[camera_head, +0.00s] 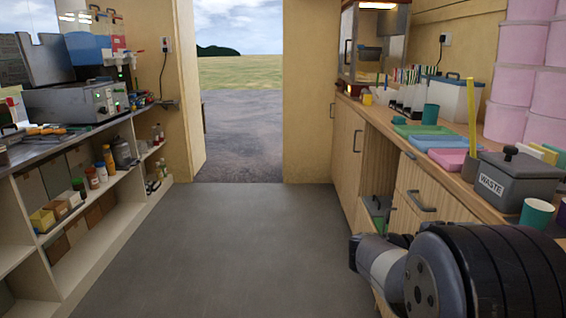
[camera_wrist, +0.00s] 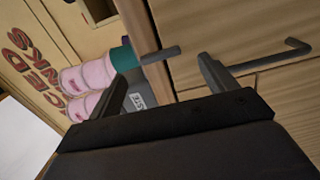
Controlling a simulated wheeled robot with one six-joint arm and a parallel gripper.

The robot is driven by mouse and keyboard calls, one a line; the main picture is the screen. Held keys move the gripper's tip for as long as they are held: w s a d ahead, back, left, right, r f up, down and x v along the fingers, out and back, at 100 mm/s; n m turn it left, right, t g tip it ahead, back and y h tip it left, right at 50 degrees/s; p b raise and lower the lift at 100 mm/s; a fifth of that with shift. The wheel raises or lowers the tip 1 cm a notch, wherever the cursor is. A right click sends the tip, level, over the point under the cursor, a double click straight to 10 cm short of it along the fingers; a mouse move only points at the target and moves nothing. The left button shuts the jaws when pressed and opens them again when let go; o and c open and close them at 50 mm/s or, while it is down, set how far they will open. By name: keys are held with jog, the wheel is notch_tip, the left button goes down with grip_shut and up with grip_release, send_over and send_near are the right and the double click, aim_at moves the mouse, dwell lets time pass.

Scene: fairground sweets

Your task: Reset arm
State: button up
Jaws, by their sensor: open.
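My arm shows at the lower right of the head view, beside the right-hand counter; its gripper is hidden there. In the wrist view my gripper (camera_wrist: 163,72) is open, with its two dark fingers spread apart. No object shows between the fingers. Beyond them are the wooden cabinet fronts (camera_wrist: 212,25) with dark bar handles (camera_wrist: 270,58). The wrist view is tilted, so the counter scene lies on its side.
The right counter (camera_head: 395,115) holds coloured trays (camera_head: 447,141), a grey waste bin (camera_head: 512,182), a teal cup (camera_head: 536,214) and pink tubs (camera_head: 520,75). Shelves (camera_head: 100,207) line the left. The floor (camera_head: 225,240) between is clear up to an open doorway (camera_head: 240,130).

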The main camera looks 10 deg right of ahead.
jog(key=d, duration=0.5)
jog(key=shift+s+d+r, duration=0.1)
jog(key=shift+s+d, duration=0.15)
jog(key=shift+s, duration=0.1)
jog(key=shift+a, duration=0.1)
jog(key=w+a+p, duration=0.1)
jog(key=a, duration=1)
jog(key=s+d+r+n+p, duration=0.2)
jog(key=d+n+p, duration=0.9)
jog(key=p, duration=1.9)
jog(key=n, duration=0.6)
jog(key=shift+s+n, duration=0.25)
jog(key=shift+n, duration=0.15)
